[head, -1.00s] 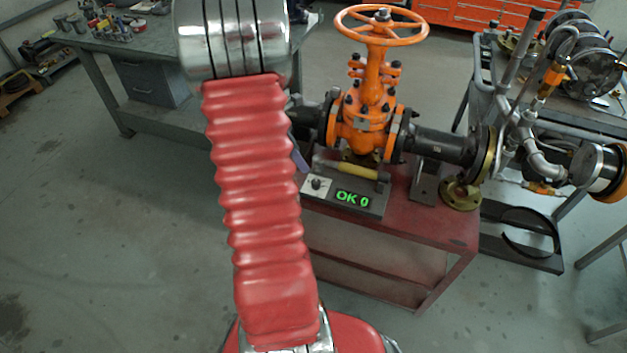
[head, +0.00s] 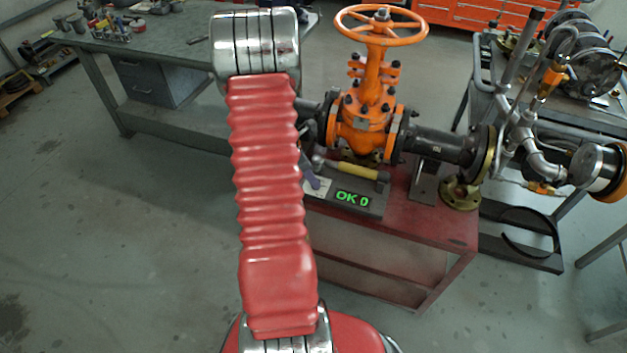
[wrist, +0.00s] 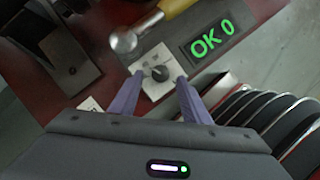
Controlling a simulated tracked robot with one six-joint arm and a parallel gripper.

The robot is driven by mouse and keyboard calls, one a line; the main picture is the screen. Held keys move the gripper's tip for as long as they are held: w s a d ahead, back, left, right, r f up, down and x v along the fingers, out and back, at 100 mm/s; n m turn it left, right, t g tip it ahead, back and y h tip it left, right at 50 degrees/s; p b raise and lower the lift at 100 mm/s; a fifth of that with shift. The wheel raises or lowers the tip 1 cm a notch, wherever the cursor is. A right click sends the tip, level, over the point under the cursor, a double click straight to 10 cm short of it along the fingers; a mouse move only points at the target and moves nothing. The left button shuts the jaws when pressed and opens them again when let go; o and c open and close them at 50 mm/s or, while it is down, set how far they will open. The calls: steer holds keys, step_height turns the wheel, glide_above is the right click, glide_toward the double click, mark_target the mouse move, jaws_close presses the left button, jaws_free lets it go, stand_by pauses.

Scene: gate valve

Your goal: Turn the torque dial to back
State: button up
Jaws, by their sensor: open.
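I cannot tell how far the tips are from the knob. The dial sits on a grey control box (head: 362,207) with a green "OK 0" display (head: 352,198), which also shows in the wrist view (wrist: 212,40).
A yellow handle (head: 358,171) runs along the box's top. The orange gate valve (head: 368,120) with its handwheel (head: 382,25) stands behind it on the red cart (head: 440,232). Open floor lies left of the cart.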

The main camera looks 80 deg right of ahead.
steer(key=shift+x, duration=1.7)
steer(key=c, duration=1)
steer(key=shift+c, duration=0.2)
